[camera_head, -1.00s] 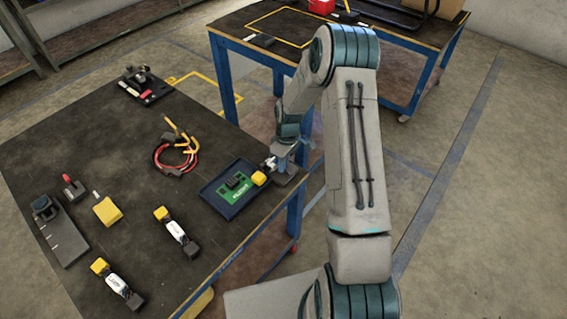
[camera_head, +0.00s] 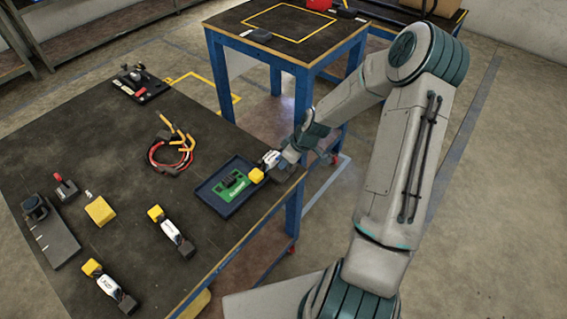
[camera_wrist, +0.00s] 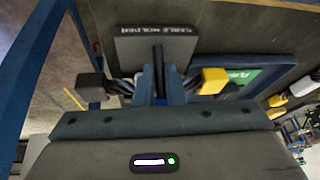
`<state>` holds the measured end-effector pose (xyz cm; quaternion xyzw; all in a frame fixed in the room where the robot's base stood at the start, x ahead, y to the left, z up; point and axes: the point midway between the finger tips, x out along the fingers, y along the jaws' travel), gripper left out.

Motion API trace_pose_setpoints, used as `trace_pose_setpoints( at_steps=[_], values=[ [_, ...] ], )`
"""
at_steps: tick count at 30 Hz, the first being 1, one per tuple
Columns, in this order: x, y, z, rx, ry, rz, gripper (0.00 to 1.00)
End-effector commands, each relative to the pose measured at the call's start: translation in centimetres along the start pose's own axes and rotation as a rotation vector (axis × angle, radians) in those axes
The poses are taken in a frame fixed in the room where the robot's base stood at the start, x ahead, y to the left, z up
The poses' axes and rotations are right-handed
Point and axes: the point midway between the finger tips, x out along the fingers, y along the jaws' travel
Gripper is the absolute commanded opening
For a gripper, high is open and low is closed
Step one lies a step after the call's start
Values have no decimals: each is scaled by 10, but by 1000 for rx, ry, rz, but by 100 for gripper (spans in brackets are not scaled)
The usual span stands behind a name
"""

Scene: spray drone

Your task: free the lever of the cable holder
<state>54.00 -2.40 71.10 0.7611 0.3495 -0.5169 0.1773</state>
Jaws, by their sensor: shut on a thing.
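My gripper (camera_wrist: 160,88) is shut on a module with a yellow end (camera_wrist: 213,80) and a black end (camera_wrist: 90,85), and the fingers hide its middle. In the head view my gripper (camera_head: 284,158) is at the table's right edge, with the module's white body (camera_head: 270,158) beside it. The grey cable holder (camera_wrist: 190,50), with its name printed on top, lies just beyond the fingers in the wrist view. A dark upright bar (camera_wrist: 158,57) shows in front of it; I cannot tell whether this is the lever. Whether the module touches the holder is unclear.
A blue tray (camera_head: 212,200) with a green board (camera_head: 232,186) lies close to the left of my gripper. Two similar modules (camera_head: 170,230) (camera_head: 108,285), a yellow block (camera_head: 100,211) and a red cable coil (camera_head: 157,158) lie farther left. A second table (camera_head: 270,48) stands behind.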

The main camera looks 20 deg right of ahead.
Motion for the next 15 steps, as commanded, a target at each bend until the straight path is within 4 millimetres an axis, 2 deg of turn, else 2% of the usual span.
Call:
trace_pose_setpoints(
  at_steps=[15],
  values=[
    [-4,-1,14,-43,318,39,0]
  ],
)
